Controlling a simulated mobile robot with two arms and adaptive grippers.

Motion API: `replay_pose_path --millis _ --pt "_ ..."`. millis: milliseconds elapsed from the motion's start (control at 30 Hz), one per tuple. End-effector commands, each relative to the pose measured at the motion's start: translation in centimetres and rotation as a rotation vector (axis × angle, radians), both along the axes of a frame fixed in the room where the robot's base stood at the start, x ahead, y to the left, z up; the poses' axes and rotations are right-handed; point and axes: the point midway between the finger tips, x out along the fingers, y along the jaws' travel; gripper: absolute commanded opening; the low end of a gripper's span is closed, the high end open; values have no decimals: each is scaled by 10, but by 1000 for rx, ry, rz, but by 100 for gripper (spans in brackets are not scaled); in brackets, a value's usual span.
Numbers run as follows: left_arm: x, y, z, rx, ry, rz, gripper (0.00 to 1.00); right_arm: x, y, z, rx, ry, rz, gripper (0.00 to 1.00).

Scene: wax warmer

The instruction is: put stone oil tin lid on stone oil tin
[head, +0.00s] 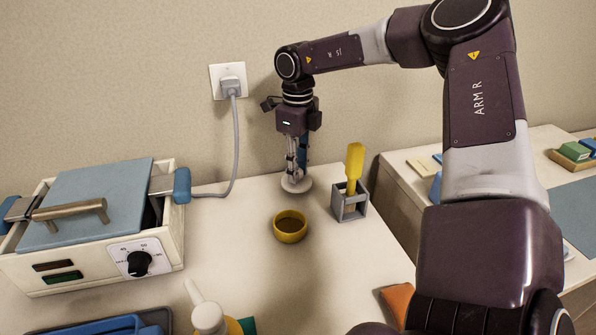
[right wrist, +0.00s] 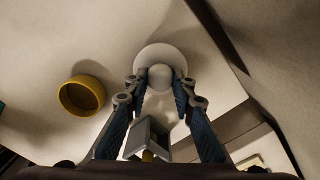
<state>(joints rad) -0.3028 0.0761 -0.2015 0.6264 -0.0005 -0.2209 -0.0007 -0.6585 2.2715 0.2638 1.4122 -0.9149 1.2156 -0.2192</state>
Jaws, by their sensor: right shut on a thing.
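A pale round lid (head: 296,185) with a knob on top is held level at the fingertips of my right gripper (head: 297,172), behind the tin. In the right wrist view my right gripper (right wrist: 161,78) is shut on the knob of the lid (right wrist: 160,54). I cannot tell whether the lid touches the table. The stone oil tin looks to be the small round yellow pot (head: 290,229), upright and open with brown contents, in front of the lid. The yellow pot (right wrist: 82,96) also shows left of the fingers in the right wrist view. My left gripper is out of view.
A grey square holder (head: 349,204) with a yellow-handled tool (head: 354,165) stands right of the pot. The wax warmer (head: 90,225) with its blue lid is at left, its cord running to a wall socket. A pale bottle (head: 208,317) stands at the front.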

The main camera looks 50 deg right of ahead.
Motion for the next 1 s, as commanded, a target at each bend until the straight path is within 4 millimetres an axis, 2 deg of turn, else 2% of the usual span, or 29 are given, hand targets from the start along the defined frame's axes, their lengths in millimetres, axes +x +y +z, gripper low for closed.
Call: replay_pose_path --millis 500,1000 --pt "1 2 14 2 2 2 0 0 0 28 0 0 0 0" --pt "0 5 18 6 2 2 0 -2 -2 34 0 -1 -2 0"
